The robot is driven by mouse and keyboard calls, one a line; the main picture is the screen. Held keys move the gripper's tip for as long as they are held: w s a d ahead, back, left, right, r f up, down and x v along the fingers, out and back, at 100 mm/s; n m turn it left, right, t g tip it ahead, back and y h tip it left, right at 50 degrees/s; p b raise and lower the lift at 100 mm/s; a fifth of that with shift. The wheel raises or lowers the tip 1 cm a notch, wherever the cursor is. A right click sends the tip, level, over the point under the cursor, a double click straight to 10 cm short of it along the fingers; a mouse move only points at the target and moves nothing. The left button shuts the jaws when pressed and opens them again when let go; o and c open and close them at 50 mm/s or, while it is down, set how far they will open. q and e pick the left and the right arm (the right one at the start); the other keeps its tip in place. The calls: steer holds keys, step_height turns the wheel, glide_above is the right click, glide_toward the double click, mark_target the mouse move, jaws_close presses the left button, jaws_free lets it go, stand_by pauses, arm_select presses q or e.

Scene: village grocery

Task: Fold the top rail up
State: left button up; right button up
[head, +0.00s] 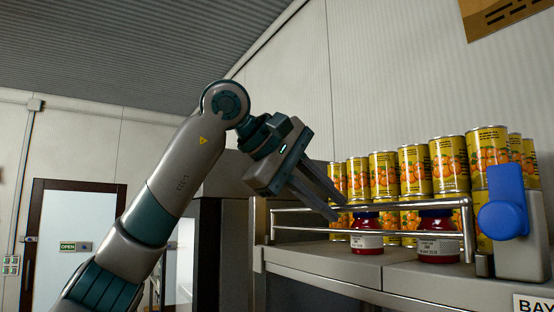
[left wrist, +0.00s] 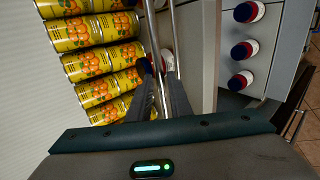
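The chrome top rail (head: 400,205) runs along the shelf front above a lower bar (head: 390,234). In the left wrist view the rail bars (left wrist: 151,28) run lengthwise up the middle. My left gripper (head: 338,205) is at the left part of the rail, its fingers pointing down and right. The fingers are apart. In the left wrist view a bar passes between the fingers of my left gripper (left wrist: 160,88), with no clear grip on it; contact is hard to tell. My right gripper is not in view.
Yellow fruit cans (head: 414,170) stand stacked behind the rail. Red jars (head: 367,232) with dark lids stand close behind the bars. A blue knob on a grey bracket (head: 518,235) is at the rail's right end. A door (head: 68,240) is far left.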

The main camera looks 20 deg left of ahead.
arm_select(q)
steer(key=b+v, duration=0.3)
steer(key=v, duration=1.1)
steer(key=shift+s+r+b, duration=0.2)
steer(key=shift+s+b, duration=0.05)
steer(key=shift+b, duration=0.1)
steer(key=shift+a, duration=0.1)
